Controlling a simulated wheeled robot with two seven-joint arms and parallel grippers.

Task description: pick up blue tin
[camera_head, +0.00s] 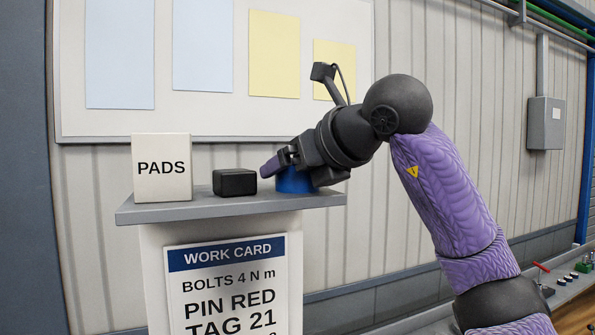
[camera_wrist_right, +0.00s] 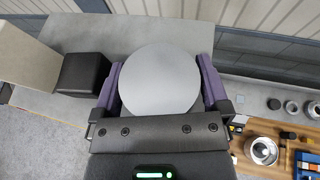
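The blue tin (camera_head: 294,182) stands at the right part of a grey-topped stand (camera_head: 215,206), partly hidden by my right gripper (camera_head: 275,164). In the right wrist view the tin's round grey lid (camera_wrist_right: 160,78) fills the space between the purple fingers of my right gripper (camera_wrist_right: 161,84), one on each side. The lid hides the line where the fingers meet the tin's sides, so I cannot tell whether they press on it. The tin looks upright on the stand top. My left gripper is not in view.
A black box (camera_head: 234,182) sits just left of the tin, close to a finger in the wrist view. A white PADS box (camera_head: 161,168) stands further left. A wall board (camera_head: 220,110) is behind. A wooden surface with small parts (camera_wrist_right: 262,150) lies lower right.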

